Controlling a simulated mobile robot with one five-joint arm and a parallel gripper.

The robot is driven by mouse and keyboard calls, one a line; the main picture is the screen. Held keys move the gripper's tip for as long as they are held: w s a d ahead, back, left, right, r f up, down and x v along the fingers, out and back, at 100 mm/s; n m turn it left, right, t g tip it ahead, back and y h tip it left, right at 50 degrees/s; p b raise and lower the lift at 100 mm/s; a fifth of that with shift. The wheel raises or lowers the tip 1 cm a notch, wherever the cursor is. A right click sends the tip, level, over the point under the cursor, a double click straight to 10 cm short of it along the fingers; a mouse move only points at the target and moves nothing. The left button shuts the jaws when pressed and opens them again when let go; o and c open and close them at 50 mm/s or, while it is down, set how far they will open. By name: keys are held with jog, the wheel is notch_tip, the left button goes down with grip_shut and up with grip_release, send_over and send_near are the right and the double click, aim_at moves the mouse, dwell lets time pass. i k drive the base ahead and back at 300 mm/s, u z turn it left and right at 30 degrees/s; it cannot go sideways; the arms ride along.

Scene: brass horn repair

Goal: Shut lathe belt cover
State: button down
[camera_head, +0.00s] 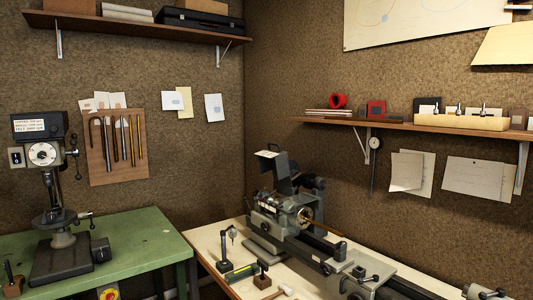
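The lathe (293,229) stands on the light-topped bench, right of the room's corner. A dark grey cover (279,171) stands raised at the far left end of its headstock, and I take it to be the belt cover. It looks open, tilted up, with a pale label or plate (267,154) at its top. Dark parts show behind and right of it; the hinge and the belt cannot be made out. A brass-coloured rod (316,221) sticks out from the chuck. My gripper is not in view.
A dial stand (226,251), small dark tools (242,271) and a mallet (280,292) lie on the bench top (215,245) before the lathe. Left stands a green bench (150,240) with a drill press (62,215). A wall shelf (420,126) hangs above right.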

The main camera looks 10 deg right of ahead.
aim_at(275, 161)
jog(key=z, duration=0.15)
jog(key=k, duration=0.45)
jog(key=u, duration=1)
jog(key=i, duration=2.15)
jog(key=z, duration=0.4)
